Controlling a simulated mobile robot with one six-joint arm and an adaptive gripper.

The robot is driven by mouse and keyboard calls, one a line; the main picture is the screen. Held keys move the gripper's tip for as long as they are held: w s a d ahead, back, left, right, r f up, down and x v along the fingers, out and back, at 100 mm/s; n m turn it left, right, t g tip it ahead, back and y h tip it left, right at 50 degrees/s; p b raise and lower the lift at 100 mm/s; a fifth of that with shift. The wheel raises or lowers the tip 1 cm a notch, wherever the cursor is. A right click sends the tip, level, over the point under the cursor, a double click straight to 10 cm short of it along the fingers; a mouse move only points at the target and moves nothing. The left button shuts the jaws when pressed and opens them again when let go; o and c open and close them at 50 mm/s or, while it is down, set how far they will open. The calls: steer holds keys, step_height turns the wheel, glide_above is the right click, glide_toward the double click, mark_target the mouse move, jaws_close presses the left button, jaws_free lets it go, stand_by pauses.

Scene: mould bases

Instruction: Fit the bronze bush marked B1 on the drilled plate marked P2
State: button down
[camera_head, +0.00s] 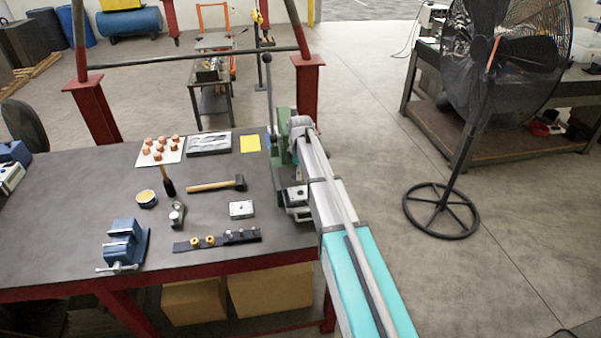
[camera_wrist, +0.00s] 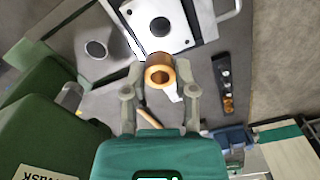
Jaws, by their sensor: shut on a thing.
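My gripper (camera_wrist: 160,73) is shut on a bronze bush (camera_wrist: 160,60) in the wrist view, a finger on each side. I look down the bush's open bore. Beyond the bush is a bright drilled plate (camera_wrist: 178,38) with a dark central hole and small corner holes. The bush appears just below that hole in the picture; the height between them is hard to tell. In the head view a plate (camera_head: 297,194) sits at the green press, beside my arm. My arm hides the gripper and the held bush there. I cannot read the marks B1 or P2.
The green press (camera_head: 279,165) stands close to my gripper. Another pale plate (camera_head: 241,209) lies on the table (camera_head: 75,215). A black strip (camera_head: 187,246) carries bronze bushes. A hammer (camera_head: 213,185), a blue vise (camera_head: 122,245) and a tray of copper-coloured pieces (camera_head: 145,160) lie left.

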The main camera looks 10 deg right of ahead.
mark_target(301, 188)
steer(key=shift+d+f, duration=0.1)
steer(key=shift+f, duration=0.1)
steer(key=shift+f+b, duration=2.85)
steer(key=shift+b, duration=0.2)
steer(key=shift+f+b, duration=0.8)
steer(key=shift+c, duration=1.7)
jaws_free()
